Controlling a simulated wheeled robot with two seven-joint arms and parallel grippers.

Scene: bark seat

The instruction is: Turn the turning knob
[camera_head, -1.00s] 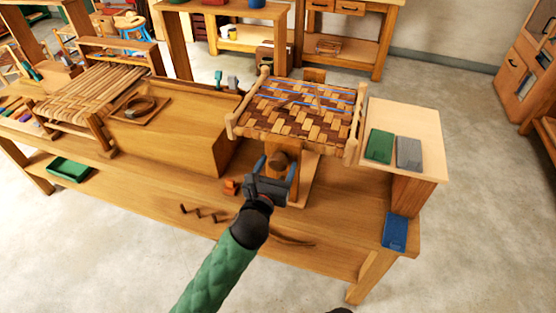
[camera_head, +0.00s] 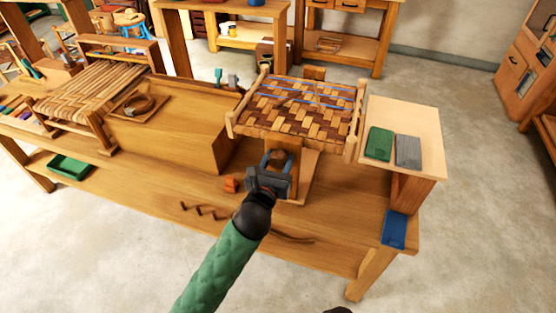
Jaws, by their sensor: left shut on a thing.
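The turning knob (camera_head: 277,155) is a small brown wooden piece on the front of the wooden stand under the woven seat (camera_head: 298,108). My left gripper (camera_head: 277,157) reaches it from the front, with its blue fingers on either side of the knob. The fingers are shut on the knob, and the grey gripper body hides part of the stand below it. The seat above has a brown and tan weave with blue strands and pale wooden rails.
A raised board (camera_head: 428,131) at the right carries a green block (camera_head: 379,144) and a grey block (camera_head: 408,150). A small orange block (camera_head: 231,185) and several dark pegs (camera_head: 198,210) lie on the bench left of my arm. A large wooden box (camera_head: 180,128) stands further left.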

